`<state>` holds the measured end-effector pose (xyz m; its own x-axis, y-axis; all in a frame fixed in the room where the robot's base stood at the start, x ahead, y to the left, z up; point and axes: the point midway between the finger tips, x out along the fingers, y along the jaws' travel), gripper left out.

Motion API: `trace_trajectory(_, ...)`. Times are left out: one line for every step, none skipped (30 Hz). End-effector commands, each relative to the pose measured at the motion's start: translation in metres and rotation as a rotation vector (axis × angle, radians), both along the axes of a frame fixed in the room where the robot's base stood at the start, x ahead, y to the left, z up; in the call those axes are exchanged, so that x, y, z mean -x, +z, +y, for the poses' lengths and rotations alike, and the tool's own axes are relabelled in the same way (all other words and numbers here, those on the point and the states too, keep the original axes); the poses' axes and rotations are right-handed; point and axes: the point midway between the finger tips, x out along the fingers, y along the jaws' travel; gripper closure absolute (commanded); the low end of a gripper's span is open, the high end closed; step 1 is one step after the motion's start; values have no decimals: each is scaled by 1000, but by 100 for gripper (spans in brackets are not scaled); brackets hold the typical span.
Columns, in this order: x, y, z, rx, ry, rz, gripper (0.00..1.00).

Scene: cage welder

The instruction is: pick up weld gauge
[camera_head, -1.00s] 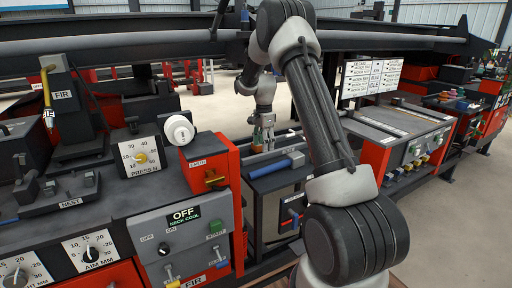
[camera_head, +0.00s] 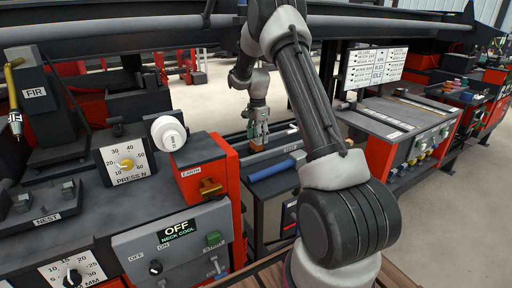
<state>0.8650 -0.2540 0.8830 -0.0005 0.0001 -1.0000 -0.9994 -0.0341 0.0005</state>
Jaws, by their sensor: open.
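My gripper (camera_head: 258,144) points down over the back of a dark cart top in the middle of the view, small and partly blurred. Its jaws are open, and I see nothing clearly held. I cannot make out a weld gauge for certain. A blue-handled tool (camera_head: 276,168) lies on the cart top in front of the gripper. Small items around the fingertips are too small to name, and whether the fingers touch them cannot be told. My arm hides the right side of the cart.
A red and grey machine with dials and an OFF panel (camera_head: 179,232) fills the left. A bench with a control panel (camera_head: 415,150) is at the right. A long dark beam (camera_head: 150,30) crosses behind. Floor is clear at far right.

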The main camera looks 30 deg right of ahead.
Motion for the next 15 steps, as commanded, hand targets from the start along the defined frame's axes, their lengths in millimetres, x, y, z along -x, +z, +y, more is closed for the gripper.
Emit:
trace_trajectory(0, -5, 1, 0, 0, 1, 45)
trace_trajectory(0, -8, 2, 0, 1, 1, 45)
trace_trajectory(0, -14, 3, 0, 1, 2, 45)
trace_trajectory(0, -19, 4, -1, 1, 3, 45)
trace_trajectory(0, -24, 5, -1, 1, 3, 45)
trace_trajectory(0, -31, 6, -1, 1, 3, 45)
trace_trajectory(0, -36, 5, -1, 0, 4, 45)
trace_trajectory(0, -40, 5, -1, 0, 3, 45)
trace_trajectory(-1, -44, 5, 0, 0, 1, 45)
trace_trajectory(-1, -47, 5, 0, 0, 1, 45)
trace_trajectory(-1, -48, 5, 0, 0, 1, 45)
trace_trajectory(-1, -49, 5, 0, 0, 0, 45)
trace_trajectory(-1, -49, 5, 0, 0, 0, 45)
trace_trajectory(-1, -49, 5, 0, 0, 0, 45)
trace_trajectory(-1, -49, 5, 0, 0, 0, 45)
